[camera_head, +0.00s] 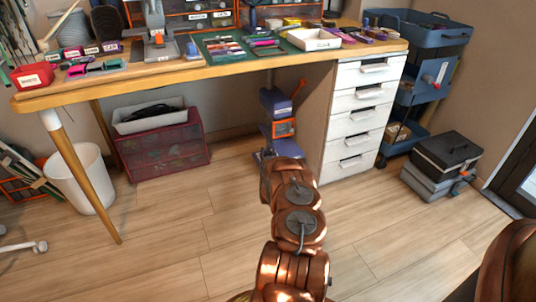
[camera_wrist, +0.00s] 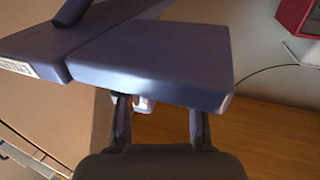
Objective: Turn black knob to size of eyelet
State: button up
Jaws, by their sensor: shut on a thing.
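A purple-blue machine (camera_head: 275,102) with an orange frame (camera_head: 284,128) and an orange lever stands low under the table, beside the drawer unit. In the wrist view, its purple-blue slab (camera_wrist: 150,60) fills the upper middle, with a partly legible white label at the left. My gripper (camera_wrist: 160,112) is at the slab's near lower edge. Its fingers stand apart and are shut on a part of the machine. The fingertips and the gripped part are hidden behind the slab. A small pale thing (camera_wrist: 143,104) shows between the fingers. I cannot make out a black knob or any size marks.
The wooden table (camera_head: 210,70) overhangs the machine. The white-fronted drawer unit (camera_head: 357,115) is close on the right. A dark red drawer box (camera_head: 158,152) stands to the left, with a white bin (camera_head: 80,180) beyond it. A blue cart (camera_head: 425,35) stands far right. The near floor is clear.

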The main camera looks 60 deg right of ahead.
jog(key=n+t+y, duration=0.2)
jog(key=n+t+y+b, duration=0.1)
jog(key=t+y, duration=0.1)
jog(key=shift+s+d+f+n, duration=0.1)
jog(key=shift+s+f+n, duration=0.05)
jog(key=shift+n, duration=0.25)
jog(key=shift+n+t+y+b, duration=0.8)
jog(key=shift+n+y, duration=0.2)
jog(key=shift+y, duration=0.5)
jog(key=shift+r+n+y, duration=0.2)
jog(key=shift+n+y, duration=0.1)
jog(key=shift+y, duration=0.2)
jog(key=o, duration=1.2)
jog(key=shift+c, duration=0.2)
jog(key=v, duration=1.1)
jog(key=shift+s+a+f, duration=0.2)
jog(key=shift+s+a, duration=0.05)
jog(key=shift+s, duration=0.1)
